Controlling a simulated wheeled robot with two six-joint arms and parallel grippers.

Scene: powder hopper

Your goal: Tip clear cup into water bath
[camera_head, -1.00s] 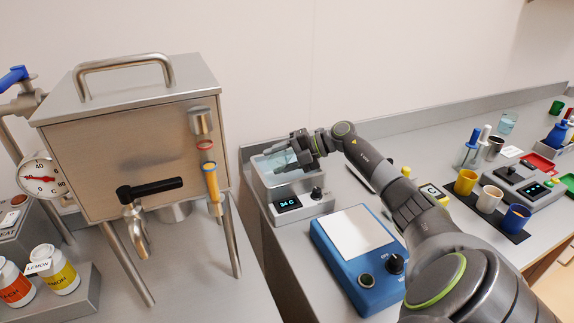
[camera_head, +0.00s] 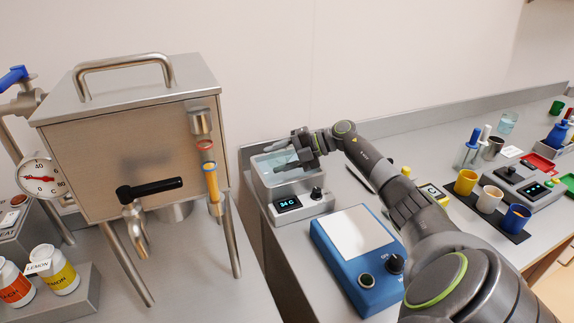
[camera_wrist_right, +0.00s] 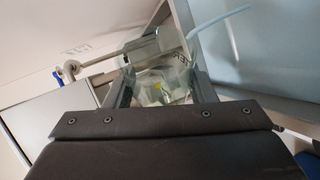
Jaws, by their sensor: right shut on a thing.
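The water bath (camera_head: 257,181) is a grey box with a pale blue, see-through top and a 34 C display, right of the steel hopper. My right gripper (camera_head: 284,154) is over the bath. It is shut on the clear cup (camera_wrist_right: 158,84), which shows between the fingers in the right wrist view (camera_wrist_right: 160,92). In the head view the cup is hard to make out against the bath. I cannot tell its exact tilt or whether anything is in it. My left gripper is not in view.
The steel hopper (camera_head: 110,150) with a black-handled tap stands left. A blue device with a white plate (camera_head: 360,232) is in front of the bath. Yellow (camera_head: 465,183), white and blue cups stand right on a dark mat. A clear beaker (camera_head: 508,123) is at the back.

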